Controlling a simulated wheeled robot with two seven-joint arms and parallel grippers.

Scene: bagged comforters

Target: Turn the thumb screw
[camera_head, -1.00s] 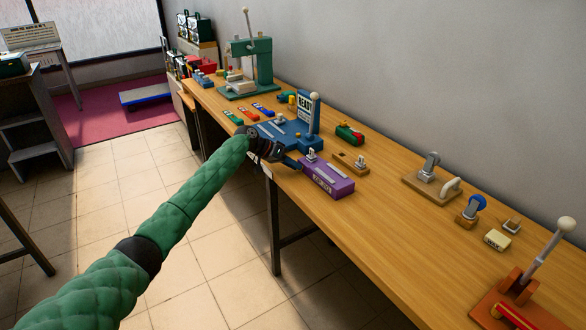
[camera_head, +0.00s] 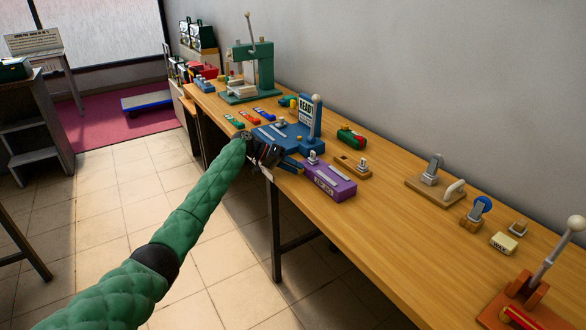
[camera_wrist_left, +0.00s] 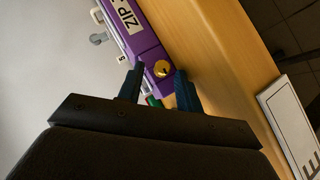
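A purple block (camera_head: 328,184) with a white label sits at the table's front edge. In the left wrist view the block (camera_wrist_left: 148,44) shows a label reading "ZIP", and a round gold thumb screw (camera_wrist_left: 161,68) is on its near end. My left gripper (camera_wrist_left: 158,80) is open, its two dark blue fingers apart on either side of the screw's line. The screw shows just past the fingertips, and I cannot tell whether they touch it. In the head view the gripper (camera_head: 292,164) is at the block's left end, and the screw is hidden there. My right gripper is not in view.
A blue fixture (camera_head: 288,136) with a "READY" sign stands just behind my left gripper. A wooden block with a metal clip (camera_head: 352,166) sits behind the purple block. A green press (camera_head: 252,70) stands farther back.

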